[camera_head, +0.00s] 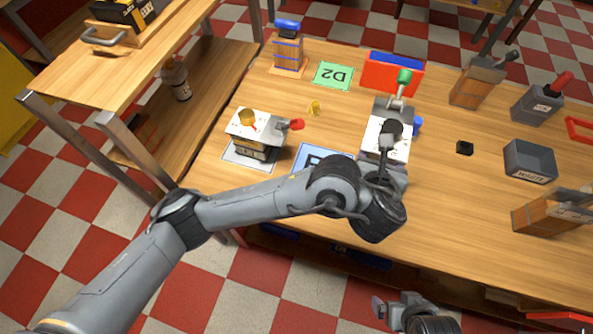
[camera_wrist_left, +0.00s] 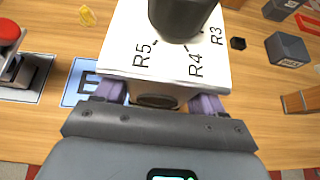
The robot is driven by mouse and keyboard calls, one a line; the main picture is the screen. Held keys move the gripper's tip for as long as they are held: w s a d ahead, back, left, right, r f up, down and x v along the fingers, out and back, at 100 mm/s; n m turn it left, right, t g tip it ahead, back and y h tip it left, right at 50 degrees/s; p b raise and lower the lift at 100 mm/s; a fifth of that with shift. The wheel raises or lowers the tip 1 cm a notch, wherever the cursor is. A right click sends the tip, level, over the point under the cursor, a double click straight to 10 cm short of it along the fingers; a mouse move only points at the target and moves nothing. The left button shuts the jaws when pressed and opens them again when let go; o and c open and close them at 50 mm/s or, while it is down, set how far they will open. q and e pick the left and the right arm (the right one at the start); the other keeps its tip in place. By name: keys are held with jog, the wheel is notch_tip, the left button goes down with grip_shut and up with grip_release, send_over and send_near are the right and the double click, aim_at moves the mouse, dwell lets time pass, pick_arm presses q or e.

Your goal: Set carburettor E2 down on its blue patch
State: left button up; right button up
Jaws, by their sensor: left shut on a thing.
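My left gripper (camera_wrist_left: 158,100) is shut on the carburettor (camera_head: 392,130), one purple finger on each side of its body. The carburettor has a white top plate marked R3, R4 and R5 in the left wrist view (camera_wrist_left: 130,55), a black knob, and green and blue knobs in the head view. It looks upright. I cannot tell its height above the table. The blue patch (camera_head: 310,158) lies bare on the table to its left, partly hidden by my left arm; its letter E shows in the left wrist view (camera_wrist_left: 82,84). My right gripper (camera_head: 392,308) is at the bottom edge, apart from everything.
Another white-topped unit with a red knob (camera_head: 256,135) stands on a grey patch left of the blue one. A green D2 patch (camera_head: 333,75) and a red bin (camera_head: 392,72) lie behind. A grey box (camera_head: 530,160) and small black block (camera_head: 464,148) stand right.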

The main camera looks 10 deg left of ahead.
pick_arm(q)
jog(key=shift+w+a+f+b, duration=0.4)
jog(key=shift+a+f+b, duration=0.5)
jog(key=shift+a+f, duration=1.05)
jog(key=shift+w+a+f+b, duration=0.4)
jog(key=shift+a+f+b, duration=0.55)
jog(key=shift+a+f, duration=1)
jog(key=shift+w+a+f+b, duration=0.4)
jog(key=shift+a+f+b, duration=0.5)
jog(key=shift+a+f, duration=1.05)
jog(key=shift+a+r, duration=0.35)
jog(key=shift+a, duration=0.05)
jog(key=shift+f, duration=0.2)
jog(key=o, duration=1.4)
jog(key=shift+r, duration=0.1)
jog(key=shift+r, duration=0.1)
